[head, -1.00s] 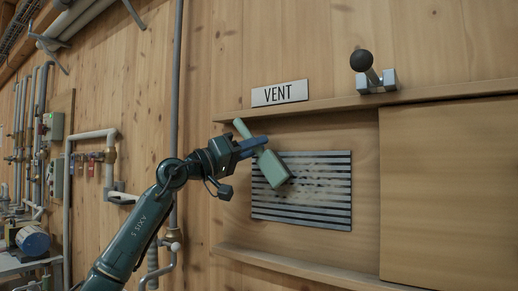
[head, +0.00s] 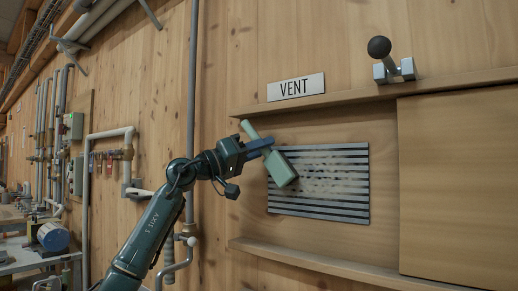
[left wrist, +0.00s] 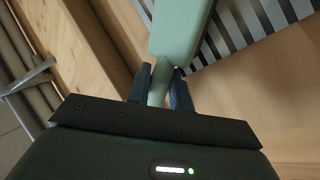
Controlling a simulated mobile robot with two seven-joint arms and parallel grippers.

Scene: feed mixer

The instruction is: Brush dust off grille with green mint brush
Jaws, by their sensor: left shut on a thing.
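The mint green brush (head: 281,170) is held tilted in front of the upper left part of the grille (head: 318,209), its block end pointing down and right. My left gripper (head: 267,144) is shut on the brush handle. In the left wrist view the fingers (left wrist: 160,85) close around the handle, and the brush block (left wrist: 180,28) extends beyond them, with grille slats (left wrist: 240,22) behind it. Pale, patchy dust (head: 335,178) covers the middle and upper right of the dark-slatted grille. Whether the bristles touch the grille cannot be told. My right gripper is not in view.
A sliding wooden panel (head: 460,190) stands right of the grille, between an upper rail (head: 375,97) and a lower rail (head: 330,263). A VENT sign (head: 296,87) and a black-knobbed lever (head: 380,48) sit above. Pipes (head: 190,90) run along the wall at left.

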